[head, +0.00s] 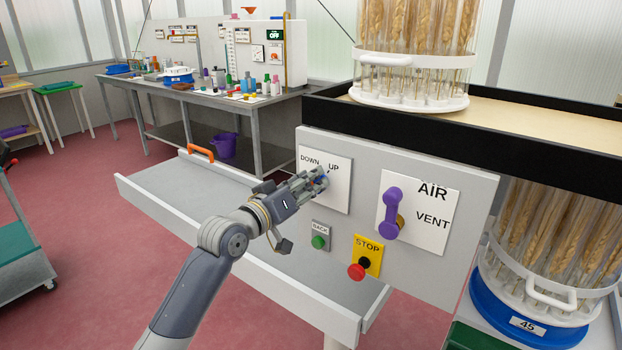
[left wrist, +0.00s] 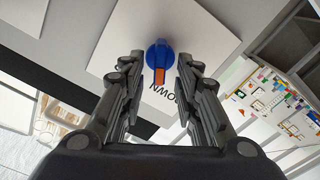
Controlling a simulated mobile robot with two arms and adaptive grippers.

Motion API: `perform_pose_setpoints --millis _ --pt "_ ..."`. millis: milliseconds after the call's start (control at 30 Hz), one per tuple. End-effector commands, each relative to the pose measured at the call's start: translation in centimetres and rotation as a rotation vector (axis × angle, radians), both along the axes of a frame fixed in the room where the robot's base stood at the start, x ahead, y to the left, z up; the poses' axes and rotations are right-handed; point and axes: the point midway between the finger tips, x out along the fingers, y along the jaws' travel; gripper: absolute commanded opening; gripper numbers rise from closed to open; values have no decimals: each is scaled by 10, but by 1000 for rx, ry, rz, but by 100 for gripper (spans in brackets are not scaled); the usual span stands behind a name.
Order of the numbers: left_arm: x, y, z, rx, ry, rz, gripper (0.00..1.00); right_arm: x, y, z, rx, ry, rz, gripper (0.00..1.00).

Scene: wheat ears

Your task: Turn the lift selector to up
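The lift selector is a blue knob on a white plate (head: 336,198) marked DOWN and UP, on a grey panel. In the head view, my left gripper (head: 318,181) is at the plate and hides most of the knob. In the left wrist view the blue knob (left wrist: 158,52) shows an orange mark that points toward the DOWN lettering; the UP lettering is hidden there. My left gripper (left wrist: 158,67) is open, with one finger on each side of the knob and gaps visible between. My right gripper is not in view.
Right of the plate are a purple AIR/VENT lever (head: 391,212) and a red STOP button (head: 357,271). A green BACK button (head: 318,242) sits below. A grey tray (head: 215,205) with an orange handle extends left. A black-edged shelf (head: 400,136) is above.

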Motion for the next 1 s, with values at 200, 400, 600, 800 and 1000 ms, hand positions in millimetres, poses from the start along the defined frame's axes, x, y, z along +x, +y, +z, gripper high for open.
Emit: perform_pose_setpoints --millis 200,400,600,800,1000 --pt "7 -6 0 1 -1 0 30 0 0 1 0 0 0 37" --pt "7 -6 0 1 -1 0 30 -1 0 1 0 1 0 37" --pt "7 -5 0 1 -1 0 0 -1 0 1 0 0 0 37" --pt "7 -5 0 2 -1 0 0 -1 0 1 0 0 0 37" --pt "7 -5 0 28 -19 0 0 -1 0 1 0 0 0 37"
